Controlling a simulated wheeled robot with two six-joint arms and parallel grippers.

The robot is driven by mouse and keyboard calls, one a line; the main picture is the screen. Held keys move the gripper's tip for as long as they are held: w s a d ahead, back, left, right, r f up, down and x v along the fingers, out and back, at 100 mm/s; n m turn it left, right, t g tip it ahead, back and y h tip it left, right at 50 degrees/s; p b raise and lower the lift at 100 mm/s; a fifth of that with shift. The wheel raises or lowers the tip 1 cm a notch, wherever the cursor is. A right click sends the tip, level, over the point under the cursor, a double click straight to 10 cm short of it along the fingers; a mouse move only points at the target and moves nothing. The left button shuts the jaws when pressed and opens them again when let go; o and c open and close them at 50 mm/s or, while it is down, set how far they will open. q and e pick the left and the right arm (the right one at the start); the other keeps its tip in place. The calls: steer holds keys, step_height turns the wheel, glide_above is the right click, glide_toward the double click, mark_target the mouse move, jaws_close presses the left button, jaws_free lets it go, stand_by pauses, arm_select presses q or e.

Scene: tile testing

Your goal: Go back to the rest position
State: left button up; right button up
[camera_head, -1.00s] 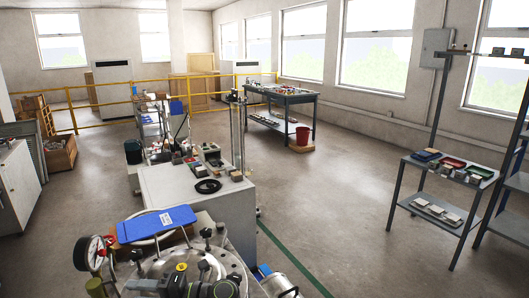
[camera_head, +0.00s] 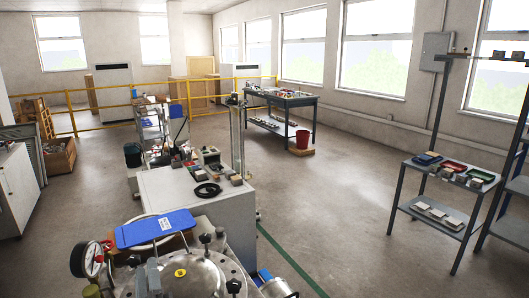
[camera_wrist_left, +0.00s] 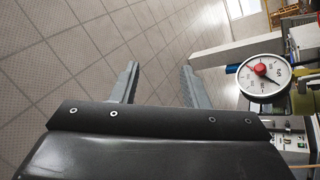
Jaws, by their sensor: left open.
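My left gripper (camera_head: 147,275) is at the bottom edge of the head view, in front of the round metal vessel lid (camera_head: 190,274) and right of the pressure gauge (camera_head: 87,260). In the left wrist view the gripper (camera_wrist_left: 159,68) has its two grey fingers apart with nothing between them, and tiled floor shows beyond. The gauge also shows in the wrist view (camera_wrist_left: 264,75), right of the fingers and apart from them. My right gripper is not in view.
At right are grey shelves (camera_head: 432,216); a workbench (camera_head: 283,98) and red bucket (camera_head: 303,139) are farther back. The floor (camera_head: 330,200) between is clear.

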arm_select(q)
steer(key=s+d+f+m+g+h, duration=0.3)
steer(key=s+f+m+g+h, duration=0.5)
steer(key=s+f+m+h, duration=0.4)
steer(key=s+a+f+m+g+y, duration=0.1)
steer(key=s+a+f+g+y, duration=0.3)
steer(key=s, duration=0.6)
steer(key=s+a+f+m+g+y, duration=0.1)
steer(key=s+a+f+g, duration=0.4)
steer(key=s, duration=0.6)
step_height(320, 180, down, 24)
steer(key=g, duration=0.3)
steer(key=s+d+f+g, duration=0.1)
steer(key=s+f, duration=1.4)
steer(key=shift+d+f+h, duration=0.3)
steer(key=shift+d+f, duration=0.05)
